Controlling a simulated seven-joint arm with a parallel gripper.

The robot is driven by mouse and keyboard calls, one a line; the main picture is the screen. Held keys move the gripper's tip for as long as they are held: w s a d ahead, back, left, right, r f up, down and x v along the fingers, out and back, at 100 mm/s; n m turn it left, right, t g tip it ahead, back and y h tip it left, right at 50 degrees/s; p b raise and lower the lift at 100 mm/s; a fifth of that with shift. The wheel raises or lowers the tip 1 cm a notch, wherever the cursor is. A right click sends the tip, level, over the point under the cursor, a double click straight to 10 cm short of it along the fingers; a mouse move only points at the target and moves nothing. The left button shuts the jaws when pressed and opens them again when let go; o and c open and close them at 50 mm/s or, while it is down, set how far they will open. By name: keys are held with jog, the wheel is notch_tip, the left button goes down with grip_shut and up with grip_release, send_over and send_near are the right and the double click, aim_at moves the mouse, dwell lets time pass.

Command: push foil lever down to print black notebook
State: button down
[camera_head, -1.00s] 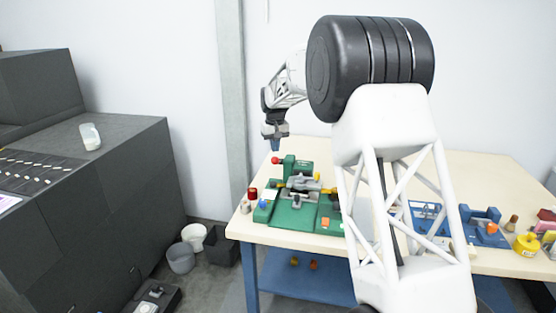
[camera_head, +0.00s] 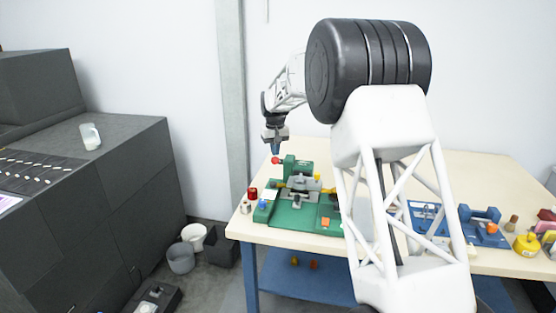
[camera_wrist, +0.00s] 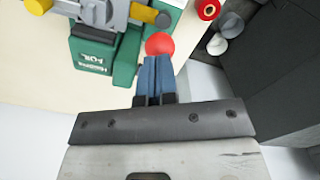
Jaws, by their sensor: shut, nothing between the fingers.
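The green foil machine (camera_head: 292,215) stands at the left end of the table, with grey metal parts on top. Its lever ends in a red ball knob (camera_head: 276,160) at the back left, raised above the table. In the wrist view, the red knob (camera_wrist: 160,44) lies just beyond the fingertips, beside the green housing (camera_wrist: 95,58) with an upside-down foil label. My gripper (camera_head: 275,150) is shut and empty, fingers pointing down close above the knob; its blue fingers (camera_wrist: 154,62) are together. I cannot tell whether they touch the knob. I cannot make out a black notebook.
A blue machine (camera_head: 425,215) and a yellow container (camera_head: 526,244) stand farther right on the pale table (camera_head: 490,172). My arm hides the middle of the table. A red spool (camera_wrist: 208,9) is near the table edge. Buckets (camera_head: 181,258) stand on the floor at left.

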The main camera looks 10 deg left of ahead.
aim_at(275, 158)
jog(key=shift+f, duration=0.65)
jog(key=shift+s+f, duration=0.2)
jog(key=shift+f, duration=0.95)
jog(key=shift+s+f, duration=0.15)
jog(key=shift+f, duration=1.2)
jog(key=shift+w+f, duration=0.1)
jog(key=shift+f, duration=1.7)
jog(key=shift+r, duration=0.1)
jog(key=shift+w+r, duration=0.15)
jog(key=shift+r, duration=2.75)
jog(key=shift+w+r, duration=0.1)
jog(key=shift+r, duration=2.8)
